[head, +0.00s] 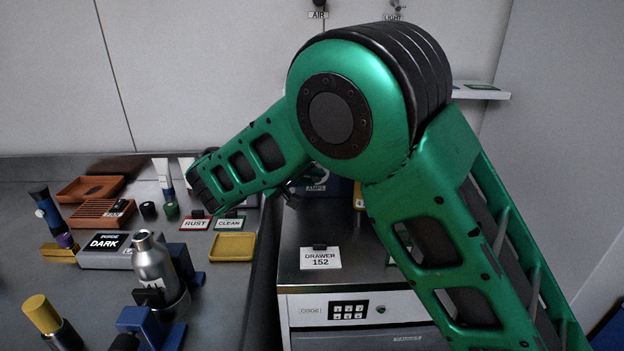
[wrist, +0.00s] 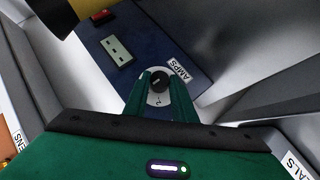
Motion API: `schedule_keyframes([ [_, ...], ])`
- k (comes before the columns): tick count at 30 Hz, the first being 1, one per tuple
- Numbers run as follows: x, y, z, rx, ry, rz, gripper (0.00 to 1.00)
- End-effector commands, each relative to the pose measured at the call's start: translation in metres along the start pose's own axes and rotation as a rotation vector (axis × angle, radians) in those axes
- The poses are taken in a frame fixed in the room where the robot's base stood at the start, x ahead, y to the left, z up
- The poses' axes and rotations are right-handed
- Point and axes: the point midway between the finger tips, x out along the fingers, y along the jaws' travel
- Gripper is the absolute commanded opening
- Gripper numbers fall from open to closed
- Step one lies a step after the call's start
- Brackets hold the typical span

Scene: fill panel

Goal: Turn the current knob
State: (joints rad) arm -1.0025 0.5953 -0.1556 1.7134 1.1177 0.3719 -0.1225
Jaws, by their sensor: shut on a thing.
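The current knob (wrist: 159,82) is a small black knob on a pale round dial with number marks, set in a dark blue panel (wrist: 120,24). An AMPS label (wrist: 180,70) is beside it. In the wrist view the two green fingers of my gripper (wrist: 160,88) are on either side of the knob, shut on it. In the head view my green arm hides the gripper and the knob; only part of the blue panel and its AMPS label (head: 316,188) show beneath the arm.
A yellow and black object (wrist: 75,14) is close by the panel. A cabinet with a keypad (head: 349,310) and a DRAWER 152 sign (head: 320,258) is below. On the left bench stand a metal bottle (head: 153,268), a yellow tray (head: 232,247) and a DARK box (head: 108,245).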

Motion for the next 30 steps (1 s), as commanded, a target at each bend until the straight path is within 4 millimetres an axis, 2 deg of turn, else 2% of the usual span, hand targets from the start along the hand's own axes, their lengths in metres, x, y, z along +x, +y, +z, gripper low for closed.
schedule_keyframes([
  [7,-0.001,-0.001,-0.001,0.000,0.003,-0.004,0.02],
  [8,-0.001,-0.001,-0.001,0.000,0.003,-0.004,0.31],
  [9,-0.001,-0.001,-0.001,0.000,0.003,-0.004,0.41],
  [10,-0.001,-0.001,-0.001,0.000,0.003,-0.003,0.43],
  [20,-0.003,-0.001,-0.001,0.000,0.002,-0.003,0.43],
  [25,-0.022,-0.001,-0.001,0.000,0.003,-0.005,0.43],
  [30,-0.054,-0.002,-0.002,0.000,0.004,-0.006,0.43],
])
